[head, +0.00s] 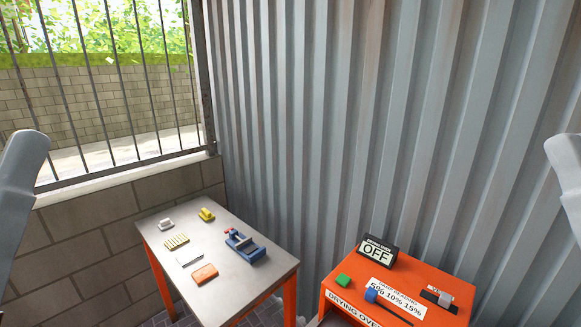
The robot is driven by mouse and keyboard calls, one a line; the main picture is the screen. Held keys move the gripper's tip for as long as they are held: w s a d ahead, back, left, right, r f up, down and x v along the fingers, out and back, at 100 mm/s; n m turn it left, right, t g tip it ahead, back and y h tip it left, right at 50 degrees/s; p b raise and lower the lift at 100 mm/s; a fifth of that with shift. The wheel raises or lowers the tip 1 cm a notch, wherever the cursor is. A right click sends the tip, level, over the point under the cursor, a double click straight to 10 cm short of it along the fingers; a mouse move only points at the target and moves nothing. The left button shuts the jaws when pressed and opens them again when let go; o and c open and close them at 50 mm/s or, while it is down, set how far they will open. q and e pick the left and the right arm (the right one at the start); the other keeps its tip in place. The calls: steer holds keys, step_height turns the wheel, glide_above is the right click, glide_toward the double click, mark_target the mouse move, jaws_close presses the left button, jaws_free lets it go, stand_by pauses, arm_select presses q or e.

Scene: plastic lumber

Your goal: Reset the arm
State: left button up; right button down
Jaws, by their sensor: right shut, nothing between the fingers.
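My left arm (18,200) shows only as a smooth grey link at the left edge. My right arm (569,180) shows only as a grey link at the right edge. No fingers of either gripper can be made out in the head view. Both visible arm parts are raised and apart from the table and the oven.
A grey-topped table (225,285) with orange legs holds several small items, including a blue vise-like tool (245,246) and an orange block (204,273). Corrugated wall behind.

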arm_select(q)
step_height(320, 180, up, 27)
steer(key=p, duration=2.5)
arm_select(e)
step_height(320, 180, up, 28)
arm_select(q)
step_height(320, 180, down, 33)
steer(key=b, duration=3.4)
steer(key=shift+d+h, duration=0.15)
steer(key=shift+h, duration=0.15)
arm_select(e)
step_height(320, 180, down, 34)
steer(key=shift+r, duration=0.15)
